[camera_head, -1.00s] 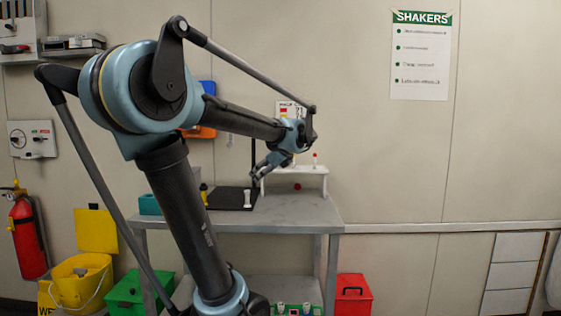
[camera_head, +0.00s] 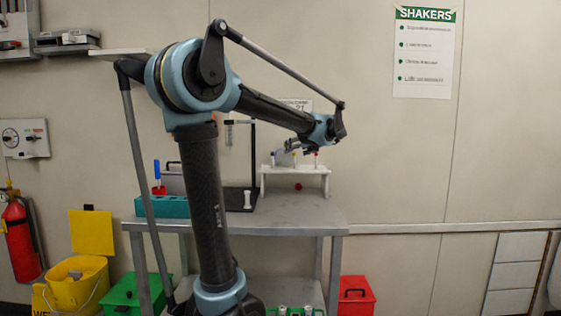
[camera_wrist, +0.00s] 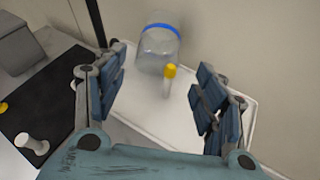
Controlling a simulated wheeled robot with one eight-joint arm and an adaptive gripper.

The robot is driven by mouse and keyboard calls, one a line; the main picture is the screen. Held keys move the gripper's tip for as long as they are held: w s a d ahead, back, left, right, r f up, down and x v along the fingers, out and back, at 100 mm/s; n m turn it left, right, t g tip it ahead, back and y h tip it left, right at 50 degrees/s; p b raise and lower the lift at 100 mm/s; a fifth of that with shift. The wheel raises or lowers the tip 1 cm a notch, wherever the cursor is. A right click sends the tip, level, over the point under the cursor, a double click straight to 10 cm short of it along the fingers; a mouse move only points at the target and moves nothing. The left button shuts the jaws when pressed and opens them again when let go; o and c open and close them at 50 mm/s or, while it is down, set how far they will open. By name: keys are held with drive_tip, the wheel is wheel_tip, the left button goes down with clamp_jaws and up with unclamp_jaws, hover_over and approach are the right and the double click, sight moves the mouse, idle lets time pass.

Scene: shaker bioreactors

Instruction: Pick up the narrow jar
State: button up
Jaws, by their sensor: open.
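A narrow clear jar with a yellow cap (camera_wrist: 168,82) stands upright on the white raised shelf (camera_wrist: 190,133) in the wrist view. Just behind it is a wider clear jar with a blue band (camera_wrist: 158,48). My gripper (camera_wrist: 160,84) is open, its blue-grey fingers apart to the left and right of the narrow jar, with nothing held. I cannot tell the height of the fingertips relative to the cap. In the head view my gripper (camera_head: 291,146) is over the white shelf (camera_head: 295,170), and the jars are small and partly hidden there.
A black stand base with an upright rod (camera_head: 253,165) is left of the shelf. A white spool-like piece (camera_head: 248,199) stands on its base. A teal rack (camera_head: 162,206) sits at the bench's left. The front of the grey bench (camera_head: 300,212) is clear. The wall is close behind.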

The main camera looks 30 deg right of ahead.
sight(285, 155)
drive_tip(key=x, duration=1.1)
drive_tip(key=shift+w+f, duration=0.15)
drive_tip(key=shift+w, duration=0.05)
drive_tip(key=c, duration=0.8)
drive_tip(key=shift+c, duration=0.2)
drive_tip(key=shift+s+a+r, duration=0.15)
drive_tip(key=shift+s+r, duration=0.05)
drive_tip(key=shift+r, duration=0.2)
drive_tip(key=r, duration=0.6)
drive_tip(key=shift+s+a+r, duration=0.15)
drive_tip(key=shift+s+a, duration=0.05)
drive_tip(key=shift+s, duration=0.15)
drive_tip(key=s+a, duration=0.5)
drive_tip(key=s, duration=0.3)
drive_tip(key=s+a, duration=0.5)
drive_tip(key=s, duration=0.3)
